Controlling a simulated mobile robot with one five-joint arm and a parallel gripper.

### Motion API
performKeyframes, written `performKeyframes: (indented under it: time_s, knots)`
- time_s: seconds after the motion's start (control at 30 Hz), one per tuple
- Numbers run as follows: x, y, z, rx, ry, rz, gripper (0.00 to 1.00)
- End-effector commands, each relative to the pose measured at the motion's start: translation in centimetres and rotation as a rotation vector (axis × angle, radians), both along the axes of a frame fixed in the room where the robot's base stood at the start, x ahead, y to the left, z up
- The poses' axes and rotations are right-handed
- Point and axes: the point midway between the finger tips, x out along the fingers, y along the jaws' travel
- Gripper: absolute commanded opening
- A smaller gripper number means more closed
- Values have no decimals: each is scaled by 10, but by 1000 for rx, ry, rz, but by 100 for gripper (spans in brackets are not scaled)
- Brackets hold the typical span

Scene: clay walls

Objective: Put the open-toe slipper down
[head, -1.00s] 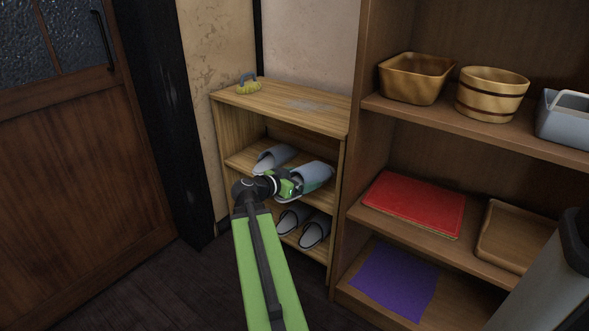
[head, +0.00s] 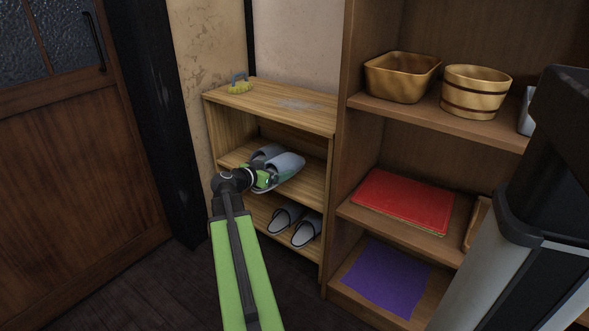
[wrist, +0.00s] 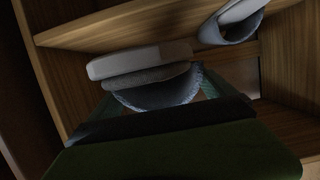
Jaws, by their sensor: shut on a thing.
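My gripper (head: 264,178) is shut on a grey-blue open-toe slipper (head: 288,165) at the middle level of the small wooden shoe rack (head: 222,140). The held slipper also shows in the wrist view (wrist: 155,92), between the fingers, its sole seen edge-on. A matching slipper (head: 268,151) lies just left of and behind it, partly hidden by it; it shows at the upper right in the wrist view (wrist: 232,24). I cannot tell whether the held slipper touches the shelf board.
Two grey slippers (head: 296,228) stand on the rack's lower level. A brush (head: 240,87) lies on its top. A tall brown shelf (head: 341,150) with a basket, a wooden tub, a red item and a purple sheet stands right. A large grey bin (head: 505,265) is at the near right.

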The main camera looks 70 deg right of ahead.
Motion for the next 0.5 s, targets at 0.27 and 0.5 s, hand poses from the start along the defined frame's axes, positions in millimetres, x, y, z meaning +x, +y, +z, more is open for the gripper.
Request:
performKeyframes:
  time_s: [0.27,0.5]
  knots:
    - [-21,-86,0,0,1,-4,43]
    - [-34,-128,-10,-1,2,-2,43]
